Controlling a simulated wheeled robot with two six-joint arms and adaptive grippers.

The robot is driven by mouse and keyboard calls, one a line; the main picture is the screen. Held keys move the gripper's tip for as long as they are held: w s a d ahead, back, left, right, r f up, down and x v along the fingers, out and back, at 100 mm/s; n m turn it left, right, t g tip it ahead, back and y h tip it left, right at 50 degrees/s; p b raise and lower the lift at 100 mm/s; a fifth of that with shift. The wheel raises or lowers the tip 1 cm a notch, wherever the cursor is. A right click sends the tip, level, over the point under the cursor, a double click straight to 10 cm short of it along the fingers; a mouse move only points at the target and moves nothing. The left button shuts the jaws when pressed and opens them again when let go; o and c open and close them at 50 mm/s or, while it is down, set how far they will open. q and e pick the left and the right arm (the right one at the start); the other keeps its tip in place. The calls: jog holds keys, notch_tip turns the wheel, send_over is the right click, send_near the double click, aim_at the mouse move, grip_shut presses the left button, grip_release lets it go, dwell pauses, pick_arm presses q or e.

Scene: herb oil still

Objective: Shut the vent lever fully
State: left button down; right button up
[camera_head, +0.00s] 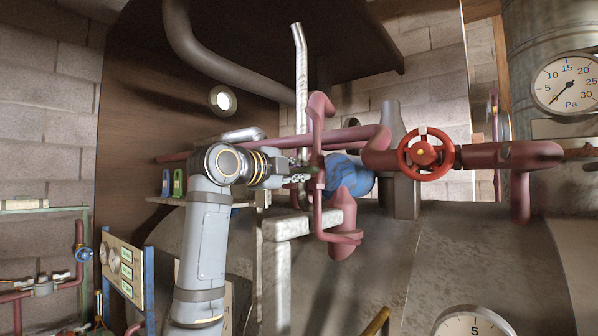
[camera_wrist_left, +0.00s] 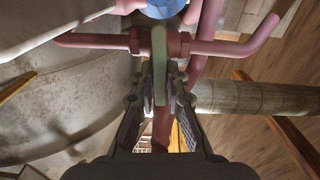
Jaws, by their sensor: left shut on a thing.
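The vent lever (camera_wrist_left: 159,62) is a narrow grey-green bar in the left wrist view, at a collar on a thin pink pipe (camera_wrist_left: 213,47). My left gripper (camera_wrist_left: 160,92) has a finger on each side of the bar and is shut on it. In the head view my left gripper (camera_head: 301,174) reaches in from the left to the upright pink pipe (camera_head: 318,208), in front of a blue rounded part (camera_head: 347,172). There the gripper and pipework hide most of the lever, and I cannot tell its angle. My right gripper is not in view.
A red handwheel (camera_head: 426,154) sits on the pink pipe to the right. A pale steel pipe (camera_head: 301,80) rises behind the gripper. A large grey vessel (camera_head: 470,255) fills the lower right. A pressure gauge (camera_head: 566,84) is at upper right, and a label panel (camera_head: 122,264) at lower left.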

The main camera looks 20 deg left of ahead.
pick_arm(q)
jog(key=shift+f+m, duration=0.2)
jog(key=shift+m, duration=0.4)
jog(key=shift+w+f, duration=0.1)
jog(key=c, duration=1.4)
grip_release()
jog(key=shift+r, duration=0.2)
jog(key=v, duration=1.2)
